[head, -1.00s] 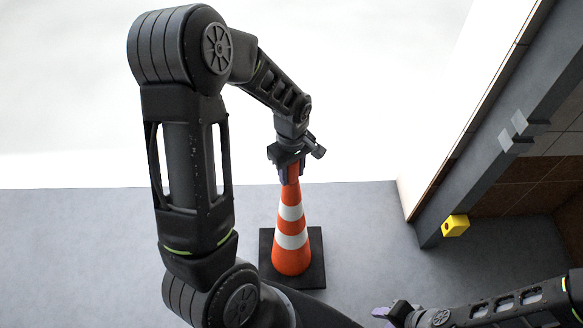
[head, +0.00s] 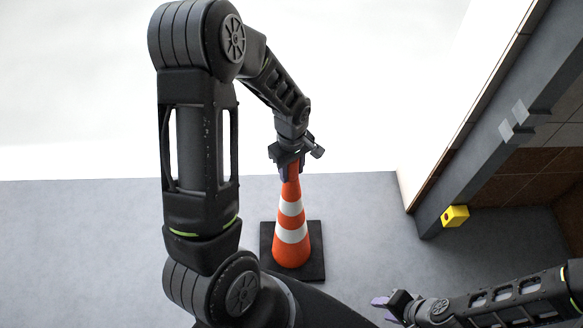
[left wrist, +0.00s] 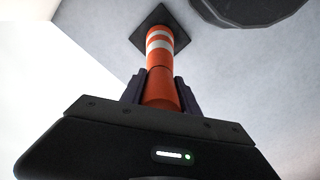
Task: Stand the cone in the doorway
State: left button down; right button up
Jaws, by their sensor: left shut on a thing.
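An orange cone with white bands (head: 291,221) and a dark square base stands upright in the middle of the head view. My left gripper (head: 291,171) is shut on the cone's top from above. In the left wrist view the cone (left wrist: 160,60) runs away from between the two fingers (left wrist: 161,92), with its base at the far end. A doorway frame, a dark grey post (head: 480,150), stands to the right of the cone. My right gripper (head: 381,303) is at the lower right, away from the cone; its finger opening cannot be made out.
A yellow block (head: 455,216) sits at the foot of the grey post. A brown tiled surface (head: 520,185) shows beyond the post. The grey floor (head: 360,220) between the cone and the post is clear. A bright white area lies behind the cone.

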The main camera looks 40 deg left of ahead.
pick_arm(q)
jog(key=shift+f, duration=0.1)
jog(key=c, duration=0.9)
grip_release()
jog(key=shift+r, duration=0.3)
notch_tip(320, 180, up, 12)
jog(key=shift+f+p, duration=0.15)
jog(key=shift+p, duration=0.3)
